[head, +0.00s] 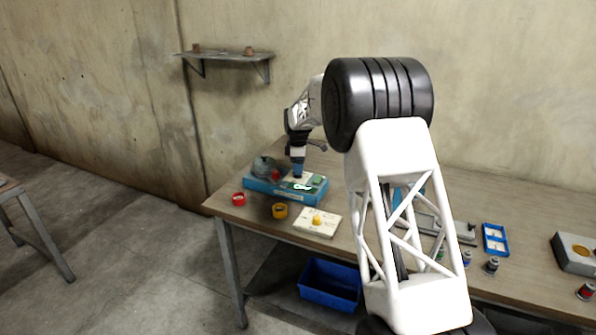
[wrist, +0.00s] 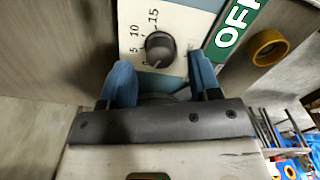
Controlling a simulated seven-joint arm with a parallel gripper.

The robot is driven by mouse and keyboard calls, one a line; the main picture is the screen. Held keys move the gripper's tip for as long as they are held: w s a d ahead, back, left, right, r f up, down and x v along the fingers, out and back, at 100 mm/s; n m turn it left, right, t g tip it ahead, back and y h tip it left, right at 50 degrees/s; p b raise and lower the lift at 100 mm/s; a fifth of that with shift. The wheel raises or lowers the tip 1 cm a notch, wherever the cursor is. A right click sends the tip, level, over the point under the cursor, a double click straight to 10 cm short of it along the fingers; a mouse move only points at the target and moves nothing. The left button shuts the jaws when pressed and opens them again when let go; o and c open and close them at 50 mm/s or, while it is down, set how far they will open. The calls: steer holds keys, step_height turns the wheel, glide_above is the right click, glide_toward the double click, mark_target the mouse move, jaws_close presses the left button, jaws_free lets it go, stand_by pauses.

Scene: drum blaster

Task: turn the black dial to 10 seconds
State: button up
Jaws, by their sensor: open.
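The black dial (wrist: 159,47) sits on a pale panel in the wrist view, beside printed numbers 5, 10 and 15 and a partly hidden mark at its lower left. I cannot clearly tell where its pointer stands. My gripper (wrist: 161,72) is open, its two blue fingers apart, one on each side just below the dial in the picture; they do not appear to grip it. In the head view my gripper (head: 298,174) points down over the blue-sided machine (head: 262,186), and the dial is hidden there. A green OFF label (wrist: 238,25) lies right of the dial.
A blue bin (head: 330,284) is below. My arm hides the table's middle.

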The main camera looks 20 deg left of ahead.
steer(key=shift+f, duration=1.1)
steer(key=c, duration=0.9)
